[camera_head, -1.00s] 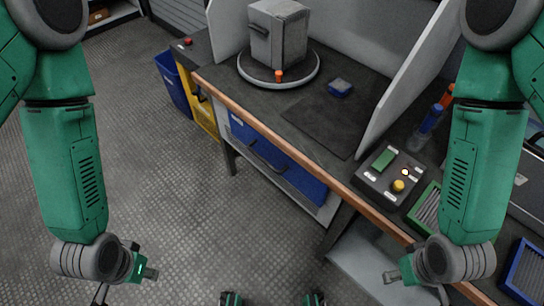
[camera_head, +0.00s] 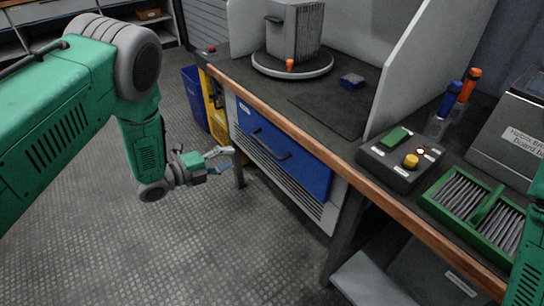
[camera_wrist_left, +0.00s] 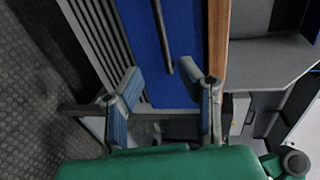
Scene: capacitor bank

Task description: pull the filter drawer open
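The blue filter drawer (camera_head: 310,172) is set in the bench front below the wooden edge, and its face looks flush with the bench. A dark bar handle (camera_head: 270,146) runs across it. My left gripper (camera_head: 231,160) is open and empty, to the left of the drawer and apart from the handle. In the left wrist view, the open fingers (camera_wrist_left: 168,92) point toward the blue drawer face (camera_wrist_left: 185,40), with the end of the handle (camera_wrist_left: 162,35) beyond them. Of my right arm, only a green link shows at the right edge; its gripper is out of view.
The bench's wooden edge (camera_head: 330,146) runs above the drawer. A control box (camera_head: 395,168) and a green-framed filter (camera_head: 470,208) sit on the bench. A grey box stands on a round turntable (camera_head: 292,70). Blue (camera_head: 193,95) and yellow bins stand left. The floor before the drawer is clear.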

